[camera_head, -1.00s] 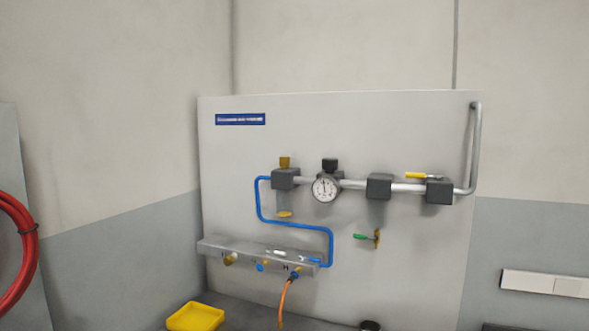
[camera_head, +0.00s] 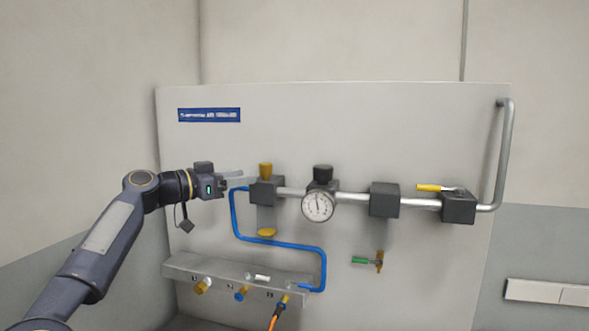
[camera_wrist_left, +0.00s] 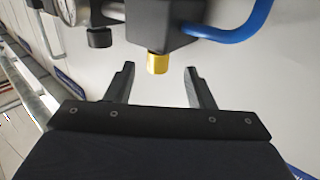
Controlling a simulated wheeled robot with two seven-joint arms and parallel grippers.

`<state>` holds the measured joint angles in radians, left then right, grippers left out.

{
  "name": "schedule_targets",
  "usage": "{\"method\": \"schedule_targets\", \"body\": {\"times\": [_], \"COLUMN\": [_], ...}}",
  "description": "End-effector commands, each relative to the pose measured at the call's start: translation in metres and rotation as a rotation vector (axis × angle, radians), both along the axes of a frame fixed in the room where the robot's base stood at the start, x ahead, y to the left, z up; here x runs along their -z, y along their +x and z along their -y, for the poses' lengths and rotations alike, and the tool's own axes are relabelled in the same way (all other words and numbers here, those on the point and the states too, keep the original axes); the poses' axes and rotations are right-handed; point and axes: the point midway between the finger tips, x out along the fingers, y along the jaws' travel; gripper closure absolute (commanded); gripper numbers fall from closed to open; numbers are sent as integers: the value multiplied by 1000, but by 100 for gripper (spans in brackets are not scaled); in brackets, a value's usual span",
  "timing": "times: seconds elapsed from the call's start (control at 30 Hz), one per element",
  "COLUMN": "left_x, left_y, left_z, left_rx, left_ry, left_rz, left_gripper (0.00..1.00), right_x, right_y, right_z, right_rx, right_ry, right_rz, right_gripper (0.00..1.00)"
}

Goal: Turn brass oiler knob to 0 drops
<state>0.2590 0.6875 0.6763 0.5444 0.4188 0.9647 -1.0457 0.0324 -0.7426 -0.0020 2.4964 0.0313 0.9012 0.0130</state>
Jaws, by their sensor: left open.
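The brass oiler knob (camera_head: 265,170) sits on top of the leftmost dark block (camera_head: 267,191) on the pipe. In the left wrist view the knob (camera_wrist_left: 157,63) shows between the two fingers, a little beyond their tips, with the dark block (camera_wrist_left: 160,20) behind it. My left gripper (camera_head: 240,178) comes in from the left, close beside the knob, and in the wrist view the gripper (camera_wrist_left: 158,72) is open and empty. I cannot see the knob's markings. My right gripper is not in view.
The gauge (camera_head: 318,206) with a black knob (camera_head: 323,173) is right of the oiler. A yellow-handled valve (camera_head: 430,188) is farther right. A blue hose (camera_head: 285,243) runs down to the grey manifold (camera_head: 225,278). A green-handled valve (camera_head: 362,260) is lower on the panel.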

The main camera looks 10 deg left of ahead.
Motion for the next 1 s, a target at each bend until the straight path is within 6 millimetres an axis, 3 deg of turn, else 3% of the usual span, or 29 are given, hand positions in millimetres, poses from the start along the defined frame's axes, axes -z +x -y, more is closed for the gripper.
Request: {"method": "schedule_targets", "body": {"times": [0.47, 0.87, 1.0], "left_x": [-3, 0, 0], "left_y": [44, 50, 50], "left_z": [51, 57, 57], "left_rx": [2, -1, 0], "left_ry": [-1, 0, -1], "left_rz": [-1, 0, -1], "left_gripper": [51, 51, 70], "right_x": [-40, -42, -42], "right_y": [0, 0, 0], "right_z": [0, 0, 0], "right_rx": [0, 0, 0], "right_ry": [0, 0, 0], "right_rz": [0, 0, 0], "right_gripper": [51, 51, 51]}}
